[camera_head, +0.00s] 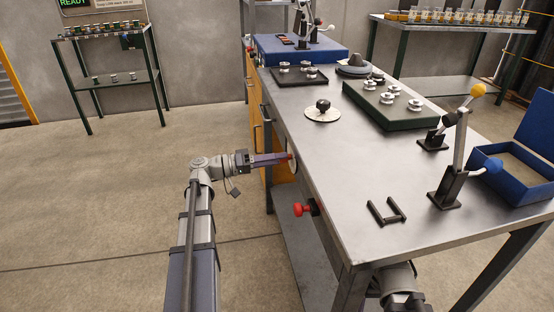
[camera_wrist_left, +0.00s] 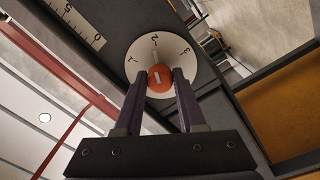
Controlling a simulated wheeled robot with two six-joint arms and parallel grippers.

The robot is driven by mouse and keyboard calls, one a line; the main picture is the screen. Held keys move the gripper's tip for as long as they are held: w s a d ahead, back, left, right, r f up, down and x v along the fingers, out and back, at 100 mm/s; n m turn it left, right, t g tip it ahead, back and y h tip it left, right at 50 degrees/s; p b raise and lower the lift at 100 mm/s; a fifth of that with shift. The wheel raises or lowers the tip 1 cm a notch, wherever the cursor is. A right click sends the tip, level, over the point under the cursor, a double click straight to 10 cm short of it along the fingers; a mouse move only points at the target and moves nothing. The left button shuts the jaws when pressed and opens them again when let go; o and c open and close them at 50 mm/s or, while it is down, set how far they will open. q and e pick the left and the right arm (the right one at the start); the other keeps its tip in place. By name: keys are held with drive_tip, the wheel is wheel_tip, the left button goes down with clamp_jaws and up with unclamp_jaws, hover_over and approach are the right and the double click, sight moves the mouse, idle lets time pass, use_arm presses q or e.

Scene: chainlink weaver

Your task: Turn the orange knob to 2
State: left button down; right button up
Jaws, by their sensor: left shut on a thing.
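The orange knob (camera_wrist_left: 160,80) sits at the centre of a white round dial (camera_wrist_left: 178,62) marked 1, 2 and 3 in the left wrist view. A pale mark shows on the knob's face, and a grey bar reaches from the knob towards the 2. In the head view the dial (camera_head: 293,167) is on the side of the steel workbench, partly hidden by the gripper. My left gripper (camera_head: 287,157) is at the dial, its two purple fingers shut on the knob from both sides. Part of my right arm shows at the bottom, but its fingers do not.
A red knob (camera_head: 303,209) sticks out of the bench side nearer me.

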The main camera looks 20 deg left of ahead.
use_arm(q)
drive_tip(key=shift+m, duration=0.5)
drive_tip(key=shift+c, duration=2.4)
unclamp_jaws()
drive_tip(key=v, duration=0.8)
drive_tip(key=shift+d+f, duration=0.1)
